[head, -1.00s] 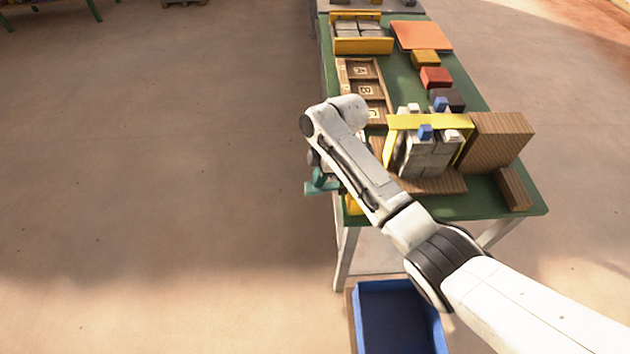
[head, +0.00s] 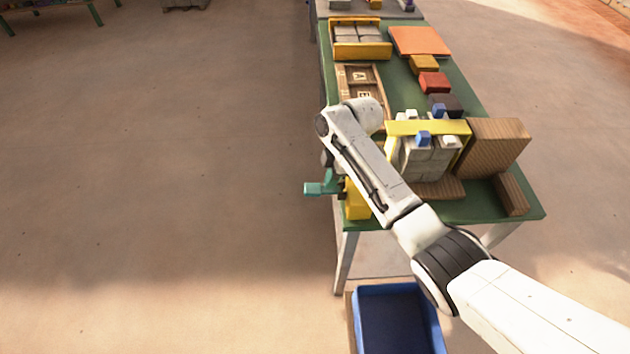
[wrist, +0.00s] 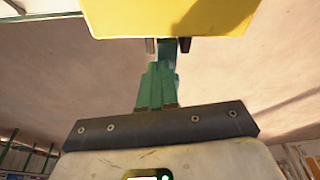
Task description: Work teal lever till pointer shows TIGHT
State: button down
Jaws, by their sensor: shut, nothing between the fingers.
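The teal lever (head: 316,189) sticks out past the left edge of the green table, beside a yellow housing (head: 356,203). In the wrist view a teal part of the lever (wrist: 168,52) shows below the yellow housing (wrist: 170,16), between two short dark posts. My gripper (wrist: 156,68) is shut and empty, its green fingers together, close to the lever; I cannot tell whether they touch. In the head view my forearm mostly hides the gripper. The yellow press frame (head: 430,127) stands around grey blocks (head: 427,162). I can read no pointer or TIGHT mark.
A brown block (head: 493,150) stands right of the press. A lettered wooden tray (head: 345,98), a yellow-ended holder (head: 362,50) and coloured blocks (head: 435,82) lie farther back. A blue bin (head: 397,290) is below the table's front.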

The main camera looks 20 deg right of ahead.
jog(key=shift+s+d+f, duration=0.1)
jog(key=shift+s+f, duration=0.1)
jog(key=shift+f, duration=0.1)
jog(key=v, duration=1.1)
jog(key=shift+w+r+b, duration=0.2)
jog(key=shift+b, duration=0.25)
jog(key=shift+a, duration=0.25)
